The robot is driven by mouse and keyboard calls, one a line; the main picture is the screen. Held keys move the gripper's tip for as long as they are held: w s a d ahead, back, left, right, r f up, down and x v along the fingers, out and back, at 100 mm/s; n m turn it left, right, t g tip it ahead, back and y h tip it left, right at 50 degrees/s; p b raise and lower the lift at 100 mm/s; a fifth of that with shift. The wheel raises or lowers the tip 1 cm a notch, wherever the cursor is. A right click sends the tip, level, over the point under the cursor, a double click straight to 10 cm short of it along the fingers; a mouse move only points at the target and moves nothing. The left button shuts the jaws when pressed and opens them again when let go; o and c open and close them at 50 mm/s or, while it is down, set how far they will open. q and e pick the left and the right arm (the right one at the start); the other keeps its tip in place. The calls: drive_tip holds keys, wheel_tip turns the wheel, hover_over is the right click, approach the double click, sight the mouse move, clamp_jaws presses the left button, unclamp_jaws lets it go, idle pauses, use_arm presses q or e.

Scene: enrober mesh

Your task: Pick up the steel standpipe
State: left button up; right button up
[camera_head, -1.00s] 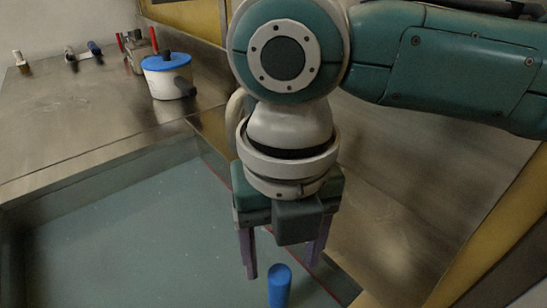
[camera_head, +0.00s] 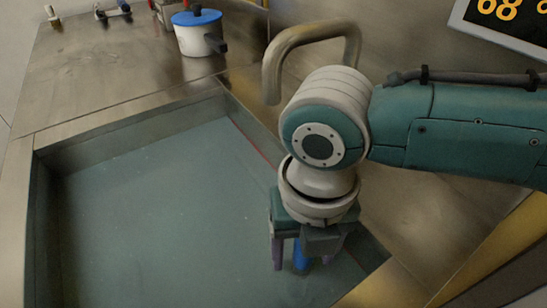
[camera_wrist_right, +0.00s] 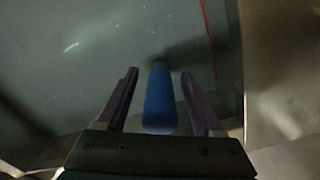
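A blue upright cylinder (camera_head: 301,256) stands in the sink basin near its right side. I take it to be the standpipe; it shows blue, and I see no bare steel on it. My right gripper (camera_head: 292,265) points down over it with its purple fingers on either side. In the right wrist view the blue cylinder (camera_wrist_right: 160,100) lies between the fingers of the right gripper (camera_wrist_right: 160,90), with a gap on both sides. The gripper is open. The cylinder's lower end is dark and hard to make out. My left gripper is not in view.
The basin (camera_head: 150,210) looks filled with murky water, with a red line along its right wall. A bent metal faucet (camera_head: 312,38) rises behind my right arm. A white pot with a blue lid (camera_head: 198,32) stands on the steel counter (camera_head: 110,75).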

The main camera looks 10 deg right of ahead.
clamp_jaws()
idle(0.3)
idle(0.9)
